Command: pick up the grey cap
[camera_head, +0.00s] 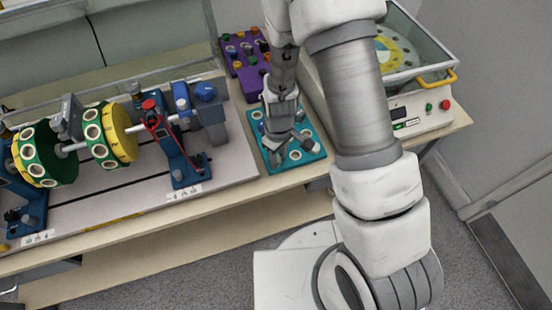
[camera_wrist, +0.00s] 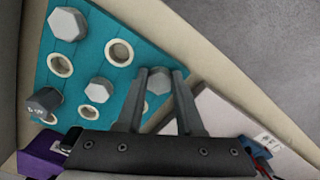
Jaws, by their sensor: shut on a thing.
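A teal board (camera_wrist: 125,20) lies on the bench and shows under my gripper in the head view (camera_head: 312,150). It has ringed holes and several hexagonal caps. My gripper (camera_wrist: 160,76) points down at the board, and its two fingers are shut on a grey cap (camera_wrist: 158,84). I cannot tell whether this cap is still seated or lifted. Other caps stand on the board: a large light one (camera_wrist: 68,23), a smaller light one (camera_wrist: 98,90) and a dark grey one (camera_wrist: 43,102) with marks on top. In the head view my gripper (camera_head: 285,140) largely hides the held cap.
A purple block (camera_head: 250,84) with coloured knobs stands behind the board. To the left is a shaft rig with yellow-green discs (camera_head: 105,135) and blue supports (camera_head: 180,165). To the right, behind my arm, is a covered machine with a yellow handle (camera_head: 437,80).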

